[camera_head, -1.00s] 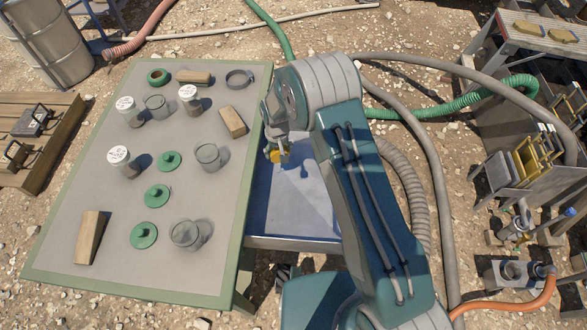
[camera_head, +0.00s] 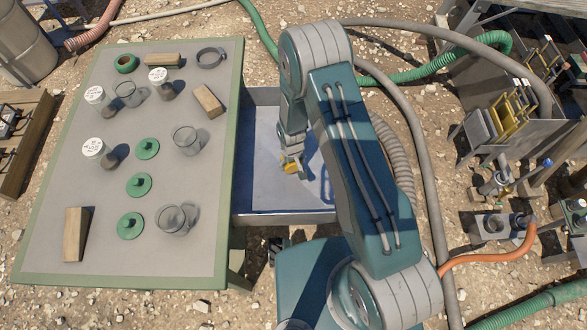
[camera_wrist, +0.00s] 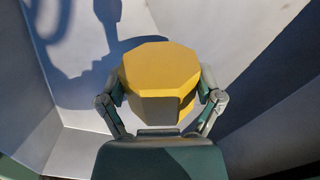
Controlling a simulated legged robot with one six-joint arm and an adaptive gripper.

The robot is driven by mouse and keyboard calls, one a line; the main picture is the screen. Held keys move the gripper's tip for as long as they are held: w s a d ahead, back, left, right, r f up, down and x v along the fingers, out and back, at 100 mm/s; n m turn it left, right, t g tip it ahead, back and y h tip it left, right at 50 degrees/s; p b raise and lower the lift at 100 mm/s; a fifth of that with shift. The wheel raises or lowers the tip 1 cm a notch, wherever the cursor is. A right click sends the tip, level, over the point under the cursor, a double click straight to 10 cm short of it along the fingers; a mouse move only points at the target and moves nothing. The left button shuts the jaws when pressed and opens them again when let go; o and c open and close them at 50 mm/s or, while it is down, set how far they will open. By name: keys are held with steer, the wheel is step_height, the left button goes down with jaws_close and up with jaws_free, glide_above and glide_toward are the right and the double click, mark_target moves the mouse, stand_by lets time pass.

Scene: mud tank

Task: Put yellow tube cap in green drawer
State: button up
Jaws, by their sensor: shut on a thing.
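The yellow tube cap (camera_head: 290,166) is an eight-sided yellow block, held in my gripper (camera_head: 291,160). The wrist view shows the cap (camera_wrist: 160,80) between both fingers of my gripper (camera_wrist: 161,98), with pale drawer walls and floor around it. The open drawer (camera_head: 256,185) juts out at the right side of the green-rimmed table; its inside looks pale blue-grey. The cap is over the drawer's inside. I cannot tell how far above its floor the cap is. My arm hides the drawer's right part.
The tabletop (camera_head: 60,165) carries several glass jars, green lids and wooden blocks, with a green ring (camera_head: 127,63) and a grey clamp ring (camera_head: 212,57). A ribbed hose (camera_head: 393,150) lies behind my arm at right. A metal rack with yellow frames (camera_head: 513,110) stands farther right.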

mark_target(294, 170)
steer(key=shift+s+d+f, duration=0.1)
steer(key=shift+d+f, duration=0.05)
steer(key=shift+f, duration=0.8)
steer(key=shift+s+d+f, duration=0.1)
steer(key=shift+f, duration=0.85)
steer(key=o, duration=0.9)
steer(key=shift+r, duration=0.1)
step_height(294, 170, up, 12)
steer(key=shift+w, duration=0.1)
